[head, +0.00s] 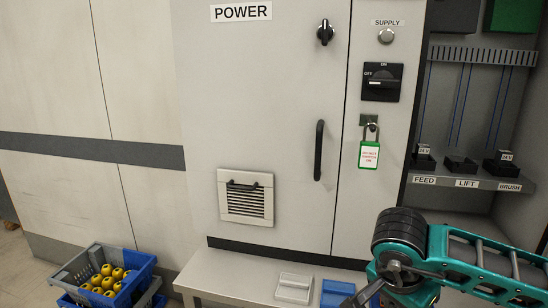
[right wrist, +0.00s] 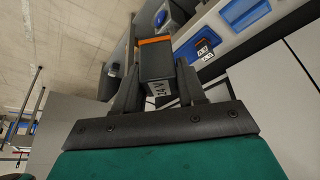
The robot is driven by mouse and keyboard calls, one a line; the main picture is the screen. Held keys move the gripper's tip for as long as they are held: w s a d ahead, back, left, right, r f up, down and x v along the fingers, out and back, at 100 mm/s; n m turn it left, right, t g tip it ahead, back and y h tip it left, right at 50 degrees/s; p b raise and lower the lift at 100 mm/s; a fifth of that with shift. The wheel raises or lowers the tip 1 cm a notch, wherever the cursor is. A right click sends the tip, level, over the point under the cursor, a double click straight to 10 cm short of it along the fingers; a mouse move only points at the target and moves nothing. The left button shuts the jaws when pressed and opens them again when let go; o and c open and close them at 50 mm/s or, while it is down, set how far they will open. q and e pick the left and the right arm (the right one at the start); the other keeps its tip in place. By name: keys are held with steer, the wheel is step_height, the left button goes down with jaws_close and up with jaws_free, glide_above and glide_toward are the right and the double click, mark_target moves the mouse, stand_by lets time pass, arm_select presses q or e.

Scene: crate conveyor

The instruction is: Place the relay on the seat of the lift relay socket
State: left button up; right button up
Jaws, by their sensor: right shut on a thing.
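The relay (right wrist: 158,62) is a dark block with an orange edge and a white "24 V" label. In the right wrist view it sits between the fingers of my right gripper (right wrist: 157,78), which is shut on it. In the head view the right gripper (head: 362,296) is partly cut off at the bottom, low in front of the bench, and the relay cannot be made out there. The lift relay socket (head: 460,163) is a dark base above the "LIFT" label, with no relay on its seat. The gripper is well below and left of it. My left gripper is out of view.
A green padlock (head: 369,152) hangs on the cabinet. The bench (head: 225,271) holds a grey box (head: 294,288) and a blue bin (head: 336,291). A crate of yellow items (head: 139,270) stands at lower left.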

steer(key=n, duration=0.2)
steer(key=n+t+y, duration=0.1)
steer(key=n, duration=0.1)
steer(key=s+a+n, duration=0.1)
steer(key=n, duration=0.1)
steer(key=shift+a+r+t+y, duration=0.1)
steer(key=shift+t+y, duration=0.3)
steer(key=n, duration=0.1)
steer(key=n+y, duration=0.1)
steer(key=n, duration=0.1)
steer(key=a+n, duration=0.1)
steer(key=n, duration=0.1)
steer(key=shift+s+r+y, duration=0.1)
steer(key=shift+s+y, duration=0.3)
steer(key=shift+a, duration=0.2)
